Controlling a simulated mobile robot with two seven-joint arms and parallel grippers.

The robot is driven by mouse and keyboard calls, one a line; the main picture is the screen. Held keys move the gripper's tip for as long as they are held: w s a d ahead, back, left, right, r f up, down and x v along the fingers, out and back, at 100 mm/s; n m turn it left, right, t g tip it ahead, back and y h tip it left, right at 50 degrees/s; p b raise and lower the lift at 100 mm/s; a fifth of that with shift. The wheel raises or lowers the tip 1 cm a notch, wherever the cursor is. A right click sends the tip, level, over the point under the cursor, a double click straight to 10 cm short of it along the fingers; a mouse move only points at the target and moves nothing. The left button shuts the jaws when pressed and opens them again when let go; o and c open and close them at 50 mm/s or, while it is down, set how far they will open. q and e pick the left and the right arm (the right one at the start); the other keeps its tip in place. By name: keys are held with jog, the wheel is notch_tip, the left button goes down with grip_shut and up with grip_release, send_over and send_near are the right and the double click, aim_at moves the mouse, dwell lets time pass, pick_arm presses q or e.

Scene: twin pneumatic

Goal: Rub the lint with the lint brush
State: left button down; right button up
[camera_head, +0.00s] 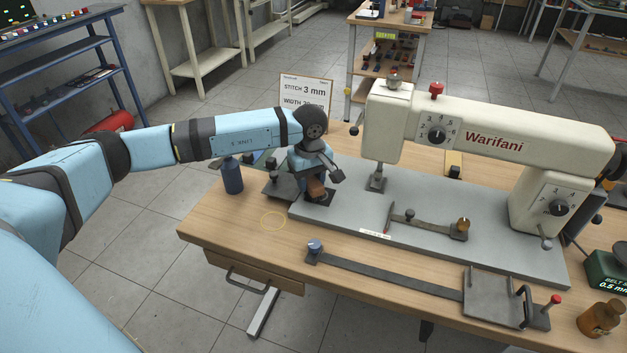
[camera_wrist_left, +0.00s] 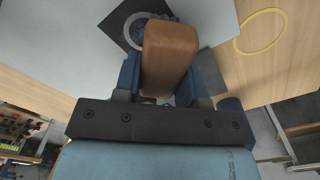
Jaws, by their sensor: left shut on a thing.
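My left gripper (camera_head: 314,174) is over the left end of the sewing machine's grey bed plate. It is shut on a brown block, which I take to be the lint brush (camera_head: 316,188). In the left wrist view the brush (camera_wrist_left: 170,50) sits between the blue fingers. Below it is a dark square plate (camera_wrist_left: 122,22) with a grey ring-shaped patch (camera_wrist_left: 146,30), partly hidden by the brush. Whether this patch is the lint, and whether the brush touches it, I cannot tell. My right gripper is not in view.
The cream sewing machine (camera_head: 490,130) stands right of my left gripper on the grey bed plate (camera_head: 345,225). A yellow ring (camera_head: 274,221) marks bare wood at the left. A blue bottle (camera_head: 232,176) stands at the table's left edge. A metal bar (camera_head: 385,276) lies along the front.

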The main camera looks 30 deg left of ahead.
pick_arm(q)
jog(key=shift+a+f, duration=0.2)
jog(key=shift+a, duration=0.25)
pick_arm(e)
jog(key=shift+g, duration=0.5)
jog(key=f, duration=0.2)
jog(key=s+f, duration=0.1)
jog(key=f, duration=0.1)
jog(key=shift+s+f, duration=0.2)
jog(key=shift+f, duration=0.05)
pick_arm(q)
jog(key=shift+r, duration=0.2)
notch_tip(320, 180, up, 4)
jog(key=p, duration=0.2)
jog(key=shift+s+a+r+p, duration=0.1)
jog(key=shift+a+r+p, duration=0.05)
jog(key=shift+p, duration=0.25)
jog(key=shift+r, duration=0.65)
jog(key=shift+d+p, duration=0.2)
jog(key=shift+p, duration=0.1)
jog(key=shift+r, duration=0.25)
jog(key=shift+r+p, duration=0.75)
jog(key=shift+r, duration=0.6)
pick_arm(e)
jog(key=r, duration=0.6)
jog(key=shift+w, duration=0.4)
